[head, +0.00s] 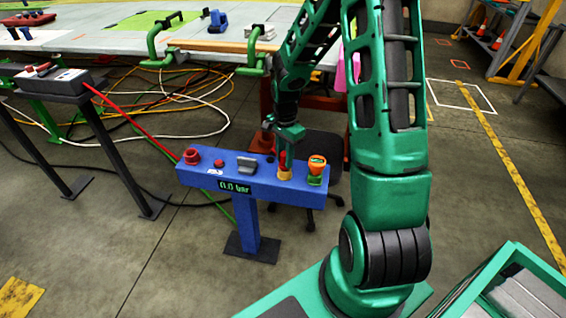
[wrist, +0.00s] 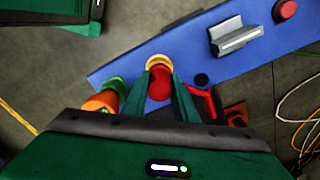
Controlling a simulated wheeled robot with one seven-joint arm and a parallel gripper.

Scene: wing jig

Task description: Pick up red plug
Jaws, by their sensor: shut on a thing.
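The red plug (head: 283,158) stands in a yellow ring (head: 285,175) on top of the blue panel (head: 228,187). My gripper (head: 286,160) reaches down onto it from above. In the wrist view the red plug (wrist: 160,84) lies between the two green fingers of my gripper (wrist: 160,82), which are shut on it. The yellow ring (wrist: 159,61) shows just beyond the plug, and the plug still appears to be at the ring. The plug's lower end is hidden.
An orange plug (head: 317,162) in a green ring stands close on the right. A grey lever (head: 247,166), a small red button (head: 218,163) and a red knob (head: 191,156) are on the panel's left. A table with green clamps (head: 165,42) stands behind; cables cover the floor.

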